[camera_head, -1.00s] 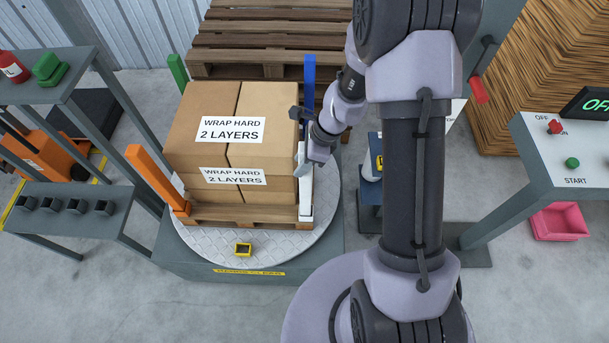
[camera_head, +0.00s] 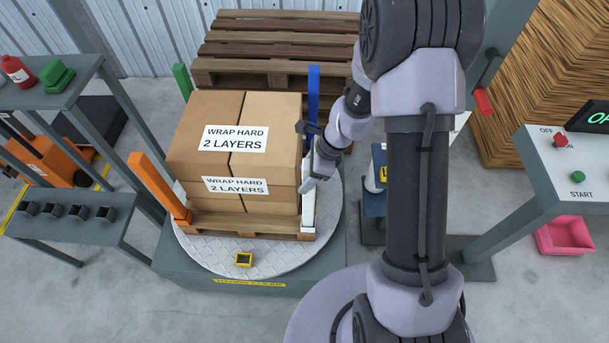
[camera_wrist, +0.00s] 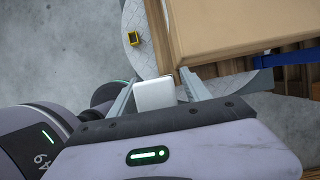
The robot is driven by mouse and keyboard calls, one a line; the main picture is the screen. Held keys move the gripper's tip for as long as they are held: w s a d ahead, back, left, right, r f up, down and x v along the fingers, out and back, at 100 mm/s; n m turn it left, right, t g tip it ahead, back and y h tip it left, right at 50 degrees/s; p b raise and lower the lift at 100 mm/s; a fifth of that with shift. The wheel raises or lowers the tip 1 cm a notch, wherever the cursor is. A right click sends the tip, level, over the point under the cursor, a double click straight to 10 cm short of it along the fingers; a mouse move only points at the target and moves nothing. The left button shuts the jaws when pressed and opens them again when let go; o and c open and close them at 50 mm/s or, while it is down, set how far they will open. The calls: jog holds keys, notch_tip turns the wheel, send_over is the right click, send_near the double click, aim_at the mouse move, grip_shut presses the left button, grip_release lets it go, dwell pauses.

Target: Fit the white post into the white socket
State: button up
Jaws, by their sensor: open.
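The white post (camera_head: 308,212) stands upright at the right front corner of the pallet load on the round turntable. My gripper (camera_head: 308,184) is at the upper part of the post. In the wrist view the white post's top (camera_wrist: 155,94) lies between the two spread fingers of my gripper (camera_wrist: 162,92). The jaws are open, with gaps beside the post. The white socket cannot be told apart from the post's foot, and the wrist view hides that foot, so I cannot tell how the post is seated.
Stacked cartons (camera_head: 234,150) on a pallet stand close to the left of my gripper. A blue post (camera_head: 313,92), a green post (camera_head: 182,82) and an orange post (camera_head: 157,187) stand at other corners. A small yellow-edged socket (camera_head: 243,260) is on the turntable's front.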

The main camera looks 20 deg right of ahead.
jog(key=s+r+n+t+p, duration=0.1)
jog(key=s+r+n+p, duration=0.15)
jog(key=r, duration=0.75)
jog(key=s+r+n+p, duration=0.1)
jog(key=r+n, duration=0.2)
jog(key=r, duration=0.8)
jog(key=s+a+r+n+t+h, duration=0.2)
jog(key=s+a+r+n+t, duration=0.1)
jog(key=s+r+n, duration=0.8)
jog(key=s+r, duration=0.1)
jog(key=s, duration=0.3)
jog(key=shift+s+r+n, duration=0.35)
jog(key=shift+s, duration=0.05)
